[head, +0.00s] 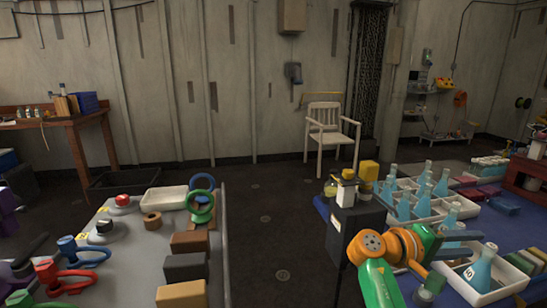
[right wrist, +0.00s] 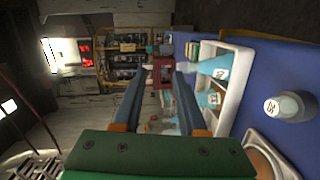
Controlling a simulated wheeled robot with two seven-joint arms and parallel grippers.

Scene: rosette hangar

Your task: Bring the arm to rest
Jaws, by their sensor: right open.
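My right arm, green and orange, comes in at the lower right of the head view. Its gripper (head: 460,236) is over the blue-topped table (head: 503,232), among trays of light-blue flasks. In the right wrist view its two dark blue fingers (right wrist: 157,98) stand apart with nothing held between them. A flask (head: 481,268) stands in a white tray (head: 510,290) close beside the gripper. Purple parts at the left edge of the head view look like my left arm; its gripper (head: 32,255) is partly cut off, and its jaws cannot be made out.
Flasks (head: 403,206) stand in a white tray behind the right gripper. A dark box (head: 352,228) with yellow-topped items stands left of it. A grey bench (head: 140,250) holds valves, rings and blocks. The floor (head: 268,235) between the tables is clear; a white chair (head: 329,135) stands behind.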

